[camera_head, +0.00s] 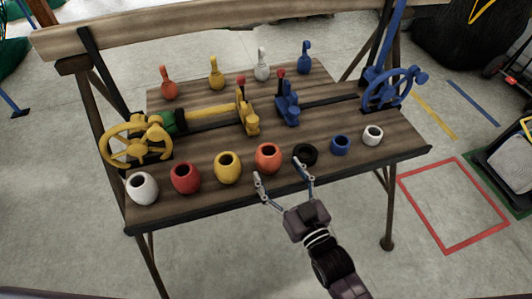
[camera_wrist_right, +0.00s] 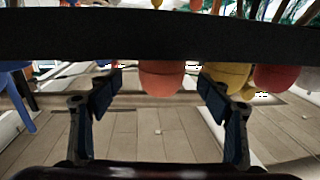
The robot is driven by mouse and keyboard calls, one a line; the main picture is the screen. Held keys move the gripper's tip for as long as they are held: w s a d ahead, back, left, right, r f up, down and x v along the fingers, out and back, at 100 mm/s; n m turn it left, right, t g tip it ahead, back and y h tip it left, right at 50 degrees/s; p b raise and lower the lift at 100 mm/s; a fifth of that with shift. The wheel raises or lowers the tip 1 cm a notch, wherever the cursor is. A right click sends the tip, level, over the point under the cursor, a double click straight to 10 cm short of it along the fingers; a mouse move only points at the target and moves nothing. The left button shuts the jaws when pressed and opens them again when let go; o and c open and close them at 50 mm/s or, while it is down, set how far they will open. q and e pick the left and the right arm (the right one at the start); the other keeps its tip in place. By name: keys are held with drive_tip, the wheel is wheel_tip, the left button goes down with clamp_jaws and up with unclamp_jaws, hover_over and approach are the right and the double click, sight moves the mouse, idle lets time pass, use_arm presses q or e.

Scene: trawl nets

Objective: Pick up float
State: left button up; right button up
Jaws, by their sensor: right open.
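A row of barrel-shaped floats with dark open tops stands along the front of the wooden bench in the head view: white (camera_head: 142,187), red (camera_head: 185,178), yellow (camera_head: 228,168), orange (camera_head: 268,158), black (camera_head: 305,154), blue (camera_head: 340,145) and small white (camera_head: 373,135). My right gripper (camera_head: 280,174) is open and empty at the bench's front edge, just before the orange and black floats. In the right wrist view the orange float (camera_wrist_right: 162,80) shows between the open fingers (camera_wrist_right: 160,93), apart from them; a dark bar covers its upper part. My left gripper is out of view.
The bench (camera_head: 220,192) has a dark front edge. Behind the floats are a yellow handwheel (camera_head: 137,142), a blue handwheel (camera_head: 393,90) and yellow and blue clamp parts. Several bottle-shaped pieces stand at the back. The floor before the bench is clear.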

sight(274, 167)
drive_tip(key=x, duration=0.4)
drive_tip(key=shift+w+a+r+p, duration=0.15)
drive_tip(key=shift+w+a+p, duration=0.1)
drive_tip(key=shift+p, duration=0.1)
drive_tip(key=shift+w+a, duration=0.2)
drive_tip(key=shift+w, duration=0.25)
drive_tip(key=c, duration=0.9)
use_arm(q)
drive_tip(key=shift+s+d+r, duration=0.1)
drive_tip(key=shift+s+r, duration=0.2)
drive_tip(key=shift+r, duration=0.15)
use_arm(e)
drive_tip(key=c, duration=0.4)
use_arm(q)
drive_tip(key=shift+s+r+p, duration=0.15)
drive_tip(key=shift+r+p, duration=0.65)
drive_tip(key=shift+p, duration=0.05)
use_arm(e)
wheel_tip(274, 167, up, 20)
